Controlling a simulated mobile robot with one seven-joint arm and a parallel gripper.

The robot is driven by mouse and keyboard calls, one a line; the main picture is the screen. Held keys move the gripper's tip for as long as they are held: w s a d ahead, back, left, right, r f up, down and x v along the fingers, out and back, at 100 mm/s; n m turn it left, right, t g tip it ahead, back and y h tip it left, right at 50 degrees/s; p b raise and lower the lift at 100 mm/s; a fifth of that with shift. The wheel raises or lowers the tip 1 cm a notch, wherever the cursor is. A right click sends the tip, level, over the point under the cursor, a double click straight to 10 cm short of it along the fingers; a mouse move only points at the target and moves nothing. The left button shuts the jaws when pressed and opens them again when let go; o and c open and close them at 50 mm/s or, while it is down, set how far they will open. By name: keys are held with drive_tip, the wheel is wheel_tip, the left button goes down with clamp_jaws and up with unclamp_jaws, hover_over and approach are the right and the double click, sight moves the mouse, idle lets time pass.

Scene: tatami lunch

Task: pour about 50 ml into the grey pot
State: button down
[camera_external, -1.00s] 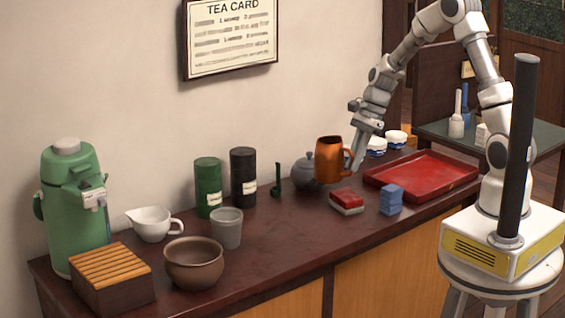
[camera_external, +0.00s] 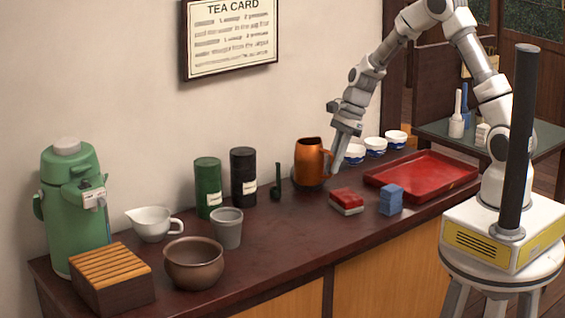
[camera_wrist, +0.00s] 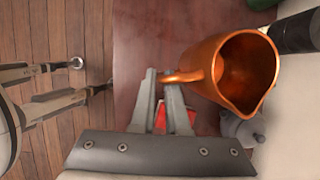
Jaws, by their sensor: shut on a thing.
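My gripper (camera_external: 345,142) is shut on the handle of an orange copper-coloured jug (camera_external: 311,162). In the wrist view the fingers (camera_wrist: 165,85) close on the handle, and the jug (camera_wrist: 230,78) shows its open mouth with a pouring lip at lower right. The jug looks close to upright and no stream of liquid is visible. The grey pot (camera_wrist: 241,130) shows in the wrist view beside and partly under the jug. In the external view the jug stands in front of the pot and hides nearly all of it.
A dark green scoop (camera_external: 277,182), a black canister (camera_external: 243,178) and a green canister (camera_external: 208,188) stand left of the jug. A red tray (camera_external: 452,189) and several white-blue cups (camera_external: 375,146) are at right.

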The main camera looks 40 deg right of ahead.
drive_tip(key=s+a+p, duration=0.3)
drive_tip(key=a+p, duration=0.2)
drive_tip(key=a, duration=1.2)
drive_tip(key=s+a+p, duration=0.3)
drive_tip(key=a+p, duration=0.2)
drive_tip(key=a, duration=1.2)
drive_tip(key=shift+a+f+p, duration=0.4)
